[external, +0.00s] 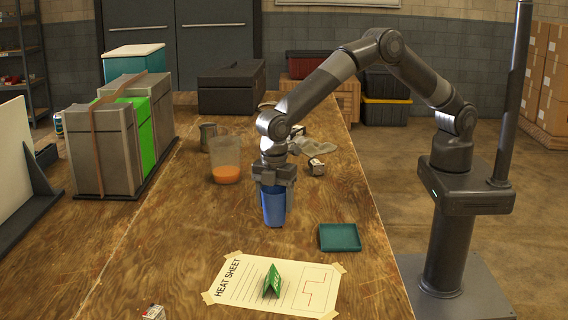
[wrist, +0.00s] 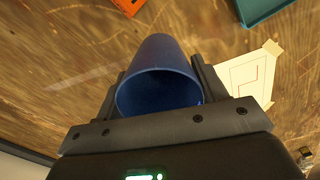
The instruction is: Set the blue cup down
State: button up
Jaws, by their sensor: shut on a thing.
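The blue cup (external: 273,207) is upright below my gripper (external: 274,182), over the wooden table near its middle. My gripper is shut on it, with one finger on each side. In the wrist view, the blue cup (wrist: 158,60) sits between the two dark fingers, its open mouth towards the camera, and the inside looks empty. I cannot tell whether its base touches the table or hangs just above it.
A teal tray (external: 340,238) lies right of the cup. A clear cup with orange contents (external: 226,174) stands behind left. Bare wood lies left of the cup.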

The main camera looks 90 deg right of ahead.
aim_at(274, 224)
jog(key=shift+a+f, duration=0.75)
jog(key=shift+a, duration=0.25)
jog(key=shift+f, duration=1.85)
jog(key=shift+f, duration=0.2)
jog(key=o, duration=1)
jog(key=shift+r, duration=0.1)
